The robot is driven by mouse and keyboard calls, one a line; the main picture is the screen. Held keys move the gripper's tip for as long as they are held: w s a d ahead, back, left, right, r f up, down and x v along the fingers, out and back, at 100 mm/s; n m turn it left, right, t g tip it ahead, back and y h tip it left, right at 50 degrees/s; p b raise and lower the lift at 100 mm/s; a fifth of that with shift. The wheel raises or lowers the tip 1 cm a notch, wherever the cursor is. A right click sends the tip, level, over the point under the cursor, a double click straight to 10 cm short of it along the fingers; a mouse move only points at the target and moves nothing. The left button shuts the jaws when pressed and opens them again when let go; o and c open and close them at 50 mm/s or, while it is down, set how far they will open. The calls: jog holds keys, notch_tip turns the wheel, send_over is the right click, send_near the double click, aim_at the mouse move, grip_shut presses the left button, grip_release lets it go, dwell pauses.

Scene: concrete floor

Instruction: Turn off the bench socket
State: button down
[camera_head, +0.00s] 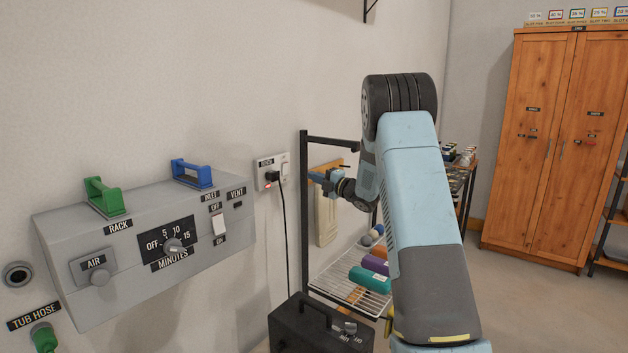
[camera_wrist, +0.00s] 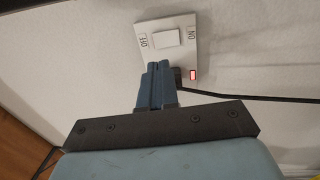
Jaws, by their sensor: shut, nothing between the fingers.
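The bench socket (camera_head: 262,164) is a white plate on the wall, with a black plug and cord in it and a lit red light at its lower edge. Its white rocker switch (camera_head: 285,168) is on the plate's right part. In the wrist view the plate (camera_wrist: 186,22) looks turned on its side, with the rocker (camera_wrist: 166,39) between the OFF and ON marks. The red light (camera_wrist: 193,74) glows near ON. My gripper (camera_head: 312,176) is shut and empty, right of the socket; its fingertips (camera_wrist: 157,66) appear just below the rocker, partly hiding the plug. Contact cannot be told.
A grey control box (camera_head: 120,270) with knobs, a switch and green and blue handles is on the wall to the left. A black cord (camera_head: 285,235) hangs down to a black case (camera_head: 315,330). A black-framed wire rack (camera_head: 303,215) stands close by my gripper.

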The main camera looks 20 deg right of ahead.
aim_at(287, 166)
jog(key=x, duration=1)
